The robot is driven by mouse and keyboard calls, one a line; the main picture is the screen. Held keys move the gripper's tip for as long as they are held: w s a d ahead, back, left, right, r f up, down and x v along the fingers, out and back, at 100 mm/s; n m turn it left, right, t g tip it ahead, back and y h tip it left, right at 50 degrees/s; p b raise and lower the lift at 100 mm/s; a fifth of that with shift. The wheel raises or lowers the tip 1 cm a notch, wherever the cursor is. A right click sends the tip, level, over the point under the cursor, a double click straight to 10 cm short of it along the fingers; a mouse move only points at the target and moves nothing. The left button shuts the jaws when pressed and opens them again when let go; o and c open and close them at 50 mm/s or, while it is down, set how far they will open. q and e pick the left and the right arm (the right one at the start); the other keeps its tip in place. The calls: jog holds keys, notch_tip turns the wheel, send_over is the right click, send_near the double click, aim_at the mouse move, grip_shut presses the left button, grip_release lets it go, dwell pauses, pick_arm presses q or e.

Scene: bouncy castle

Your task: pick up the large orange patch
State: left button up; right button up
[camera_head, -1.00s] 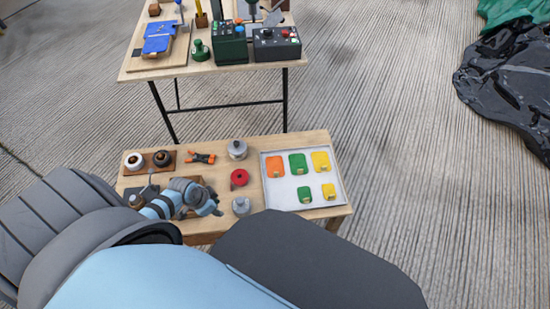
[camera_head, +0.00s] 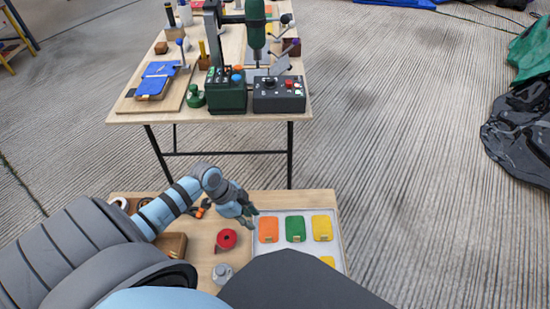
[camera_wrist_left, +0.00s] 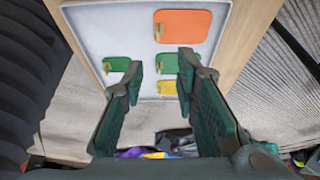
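The large orange patch (camera_head: 268,230) lies in the left of the upper row of a pale tray (camera_head: 340,254) on the near table. It also shows in the left wrist view (camera_wrist_left: 184,25), beyond the fingertips. My left gripper (camera_head: 248,211) is above the table by the tray's upper left corner, close to the orange patch but apart from it. In the left wrist view its fingers (camera_wrist_left: 161,65) are spread with nothing between them. My right gripper is out of view.
Green (camera_head: 295,229) and yellow (camera_head: 322,228) patches lie right of the orange one. A red round part (camera_head: 227,239) and a grey metal part (camera_head: 222,273) stand left of the tray. A second table (camera_head: 135,111) with a drill press and control boxes stands behind.

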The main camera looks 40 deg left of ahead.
pick_arm(q)
jog(key=b, duration=0.3)
send_near(264, 241)
jog(key=d, duration=0.1)
jog(key=b+x, duration=0.1)
jog(key=x, duration=0.1)
jog(key=b+x, duration=0.2)
jog(key=x, duration=0.1)
jog(key=shift+w+r, duration=0.1)
jog(key=shift+w, duration=0.3)
jog(key=shift+w+d+f+b, duration=0.1)
jog(key=shift+d+f+b, duration=0.1)
jog(key=shift+f+b, duration=0.35)
jog(key=shift+w+f, duration=0.1)
jog(key=shift+c, duration=0.6)
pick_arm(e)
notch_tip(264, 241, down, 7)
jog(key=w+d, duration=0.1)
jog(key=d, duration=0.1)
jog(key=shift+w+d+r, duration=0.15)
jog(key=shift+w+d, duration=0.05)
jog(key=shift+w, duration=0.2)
pick_arm(q)
grip_shut()
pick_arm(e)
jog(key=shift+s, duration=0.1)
